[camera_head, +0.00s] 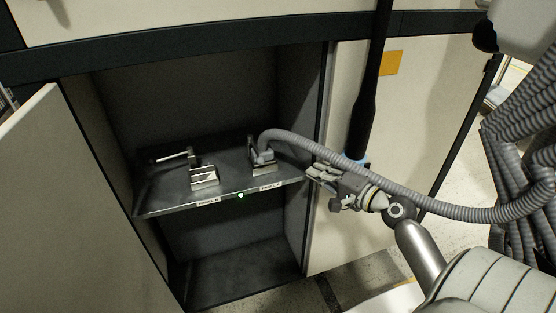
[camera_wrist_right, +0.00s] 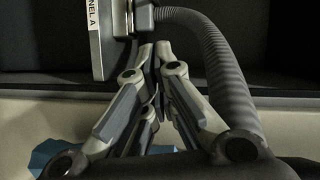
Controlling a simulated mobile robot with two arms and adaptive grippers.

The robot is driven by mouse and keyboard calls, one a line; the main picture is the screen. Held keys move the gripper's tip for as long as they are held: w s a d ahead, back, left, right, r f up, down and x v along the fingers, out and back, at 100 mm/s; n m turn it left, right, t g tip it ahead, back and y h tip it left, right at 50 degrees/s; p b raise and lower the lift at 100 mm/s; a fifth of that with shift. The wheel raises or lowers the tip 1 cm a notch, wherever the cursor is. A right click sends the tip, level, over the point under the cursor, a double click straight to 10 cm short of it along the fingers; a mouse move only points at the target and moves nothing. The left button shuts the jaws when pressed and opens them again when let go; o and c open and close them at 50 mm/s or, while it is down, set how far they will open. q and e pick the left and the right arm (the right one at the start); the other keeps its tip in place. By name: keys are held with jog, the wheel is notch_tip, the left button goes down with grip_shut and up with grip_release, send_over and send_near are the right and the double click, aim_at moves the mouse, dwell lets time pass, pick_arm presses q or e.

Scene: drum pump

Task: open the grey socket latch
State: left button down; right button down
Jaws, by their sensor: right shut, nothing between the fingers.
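Two metal sockets sit on a shelf (camera_head: 165,205) inside an open cabinet. The left socket (camera_head: 204,178) is empty, with a lever (camera_head: 170,158) sticking out to its left. The right socket (camera_head: 262,166) has a grey hose (camera_head: 290,138) plugged in from above; its latch is too small to make out. My right gripper (camera_head: 312,171) is at the shelf's right end, just right of the hosed socket, below the hose. In the right wrist view its fingertips (camera_wrist_right: 154,50) meet with nothing between them, just below the socket and hose (camera_wrist_right: 215,55). My left gripper is not in view.
The hose arches over my right gripper and runs off right. A cabinet door (camera_head: 70,200) stands open at the left. A black pole (camera_head: 368,100) with a pale blue end hangs right of the opening. The shelf front carries white labels and a green light (camera_head: 240,195).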

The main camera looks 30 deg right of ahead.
jog(key=shift+w, duration=0.1)
jog(key=w+a+f+p, duration=0.1)
jog(key=w+a, duration=0.1)
jog(key=w, duration=0.4)
jog(key=w+a+f+p, duration=0.1)
jog(key=w+a+p, duration=0.1)
jog(key=w, duration=0.4)
jog(key=shift+a, duration=0.25)
jog(key=shift+f, duration=0.1)
